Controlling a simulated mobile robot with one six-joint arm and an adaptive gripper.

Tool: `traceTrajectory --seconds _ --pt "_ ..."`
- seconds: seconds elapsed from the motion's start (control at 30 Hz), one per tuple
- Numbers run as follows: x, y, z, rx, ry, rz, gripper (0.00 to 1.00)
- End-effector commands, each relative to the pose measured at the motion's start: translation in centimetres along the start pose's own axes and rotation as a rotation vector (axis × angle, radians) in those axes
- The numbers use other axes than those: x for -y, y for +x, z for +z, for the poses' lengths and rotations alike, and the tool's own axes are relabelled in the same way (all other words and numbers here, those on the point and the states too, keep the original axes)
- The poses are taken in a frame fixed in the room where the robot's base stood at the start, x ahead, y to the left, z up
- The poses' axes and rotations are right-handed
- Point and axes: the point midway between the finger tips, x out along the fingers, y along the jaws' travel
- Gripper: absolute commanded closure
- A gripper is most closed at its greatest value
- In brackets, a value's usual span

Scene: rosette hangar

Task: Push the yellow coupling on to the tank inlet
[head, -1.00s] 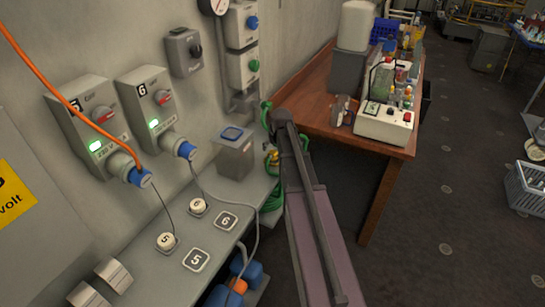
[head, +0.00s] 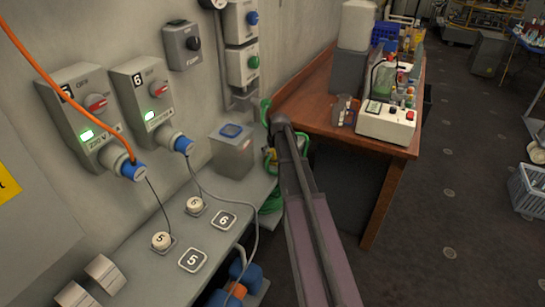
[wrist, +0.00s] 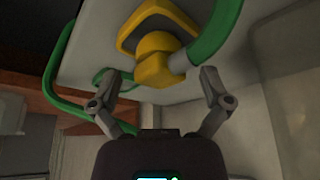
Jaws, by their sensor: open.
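In the wrist view my gripper (wrist: 161,76) is open, with its two fingers spread apart. A yellow coupling (wrist: 160,65), elbow-like, shows between and just beyond the fingertips, with no clear contact. A green hose (wrist: 215,38) runs from its right side up out of view. Behind the coupling is a yellow angular plate (wrist: 128,38) on a pale grey surface. I cannot tell whether the coupling is seated there or only in front of it. In the head view my arm hides most of this spot; only a small yellow patch (head: 271,155) shows beside green hose.
A second green hose (wrist: 58,65) loops at the left of the wrist view. In the head view, a grey box with a blue top (head: 232,150) stands on the bench left of my arm. A wooden table (head: 300,108) with bottles and a device stands to the right.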

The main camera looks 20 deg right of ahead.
Motion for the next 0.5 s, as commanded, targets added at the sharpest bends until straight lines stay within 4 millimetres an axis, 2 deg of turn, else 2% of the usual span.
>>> traceTrajectory --seconds 0.43,0.5 --pt "0.00 -0.04 0.00 0.000 0.000 0.000 0.02" --pt "0.00 -0.04 0.00 0.000 0.000 0.000 0.23"
